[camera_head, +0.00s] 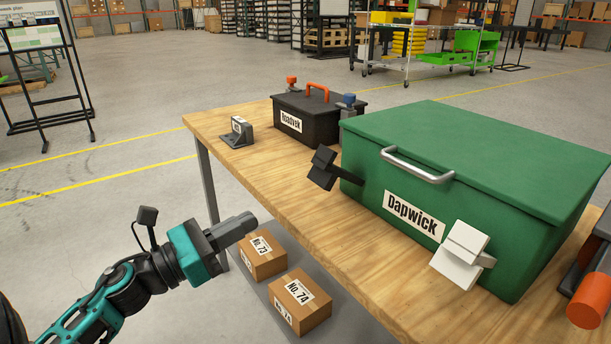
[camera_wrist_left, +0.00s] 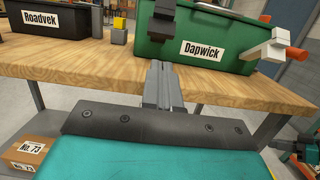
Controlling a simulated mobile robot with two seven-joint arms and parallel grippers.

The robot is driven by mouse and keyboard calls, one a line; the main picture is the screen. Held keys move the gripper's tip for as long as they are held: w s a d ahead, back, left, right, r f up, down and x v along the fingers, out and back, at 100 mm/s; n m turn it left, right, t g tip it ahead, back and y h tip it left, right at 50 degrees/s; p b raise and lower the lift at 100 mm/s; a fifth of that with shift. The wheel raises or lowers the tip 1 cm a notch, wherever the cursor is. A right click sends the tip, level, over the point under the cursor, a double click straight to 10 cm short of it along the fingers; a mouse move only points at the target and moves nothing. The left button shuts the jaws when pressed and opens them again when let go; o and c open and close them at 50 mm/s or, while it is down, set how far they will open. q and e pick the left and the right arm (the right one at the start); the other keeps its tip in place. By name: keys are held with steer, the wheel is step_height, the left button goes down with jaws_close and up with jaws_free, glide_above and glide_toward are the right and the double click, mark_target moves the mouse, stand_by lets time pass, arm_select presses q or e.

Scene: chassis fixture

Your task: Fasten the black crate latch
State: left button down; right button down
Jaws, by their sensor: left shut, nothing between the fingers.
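The green crate (camera_head: 470,150) labelled Dapwick stands on the wooden table with its lid down. Its black latch (camera_head: 322,168) sticks out from the left part of the crate's front, its plate tilted away from the wall. The black latch also shows at the top of the left wrist view (camera_wrist_left: 164,12). The white latch (camera_head: 460,255) sticks out at the right part of the front. My left gripper (camera_head: 250,221) is shut and empty, in front of the table edge, lower left of the black latch and apart from it.
The wooden table (camera_head: 290,205) has bare room before the crate. A black Roadvek box (camera_head: 318,122) and a small grey bracket (camera_head: 237,133) stand to its left. An orange-ended object (camera_head: 586,302) lies at the right edge. Cardboard boxes (camera_head: 300,300) sit below the table.

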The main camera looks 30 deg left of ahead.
mark_target(321, 170)
steer(key=shift+s+a, duration=0.1)
